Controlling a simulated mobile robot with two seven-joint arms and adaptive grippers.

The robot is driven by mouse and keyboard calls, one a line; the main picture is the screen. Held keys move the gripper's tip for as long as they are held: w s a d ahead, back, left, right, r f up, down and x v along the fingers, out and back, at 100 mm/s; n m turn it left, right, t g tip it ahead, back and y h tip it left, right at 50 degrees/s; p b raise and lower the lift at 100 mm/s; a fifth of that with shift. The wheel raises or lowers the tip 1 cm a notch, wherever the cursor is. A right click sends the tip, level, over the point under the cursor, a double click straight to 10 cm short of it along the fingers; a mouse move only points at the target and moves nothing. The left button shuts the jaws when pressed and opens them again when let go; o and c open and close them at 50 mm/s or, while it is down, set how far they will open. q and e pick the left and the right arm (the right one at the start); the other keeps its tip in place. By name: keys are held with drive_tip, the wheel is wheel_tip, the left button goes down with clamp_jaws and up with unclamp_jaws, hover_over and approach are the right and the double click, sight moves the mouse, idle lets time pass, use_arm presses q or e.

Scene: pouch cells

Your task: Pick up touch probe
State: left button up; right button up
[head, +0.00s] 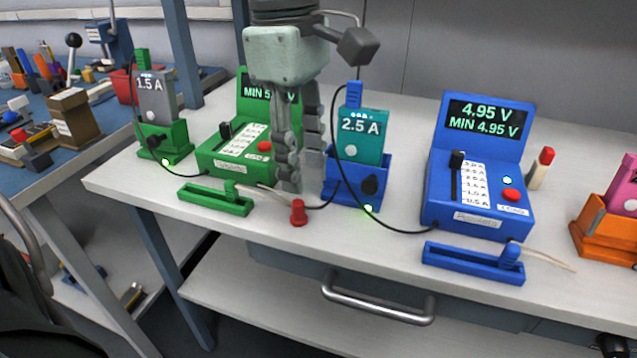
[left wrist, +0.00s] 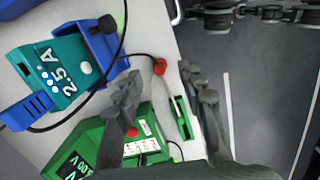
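No part is labelled as a touch probe. A green cradle (head: 215,198) at the bench's front carries a green grip piece (head: 231,190) with a thin pale rod pointing right. A similar blue cradle (head: 474,263) has a blue grip piece (head: 509,256) and pale rod at the right. My left gripper (head: 299,188) points down between the green meter and the blue cell dock, its two fingers apart and nothing seen between them. In the left wrist view its fingers (left wrist: 166,105) straddle an open gap, with the green cradle (left wrist: 181,118) beside the right-hand finger. My right gripper is out of view.
A red knob-like piece (head: 298,212) stands close to my left fingertips. The green meter (head: 237,150), a teal 2.5 A cell (head: 362,138) in a blue dock (head: 347,190) and the blue meter (head: 476,190) stand around it. Dark cables cross the bench. The front strip is partly clear.

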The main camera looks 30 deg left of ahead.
sight(298, 202)
use_arm(q)
drive_tip(key=shift+a+y, duration=0.35)
drive_tip(key=shift+y, duration=0.05)
drive_tip(key=shift+a+f+m, duration=0.1)
drive_tip(key=shift+f+m, duration=0.1)
drive_tip(key=shift+m, duration=0.1)
wheel_tip(298, 202, down, 7)
drive_tip(key=shift+w+a+f, duration=0.1)
drive_tip(key=shift+a, duration=0.05)
clamp_jaws()
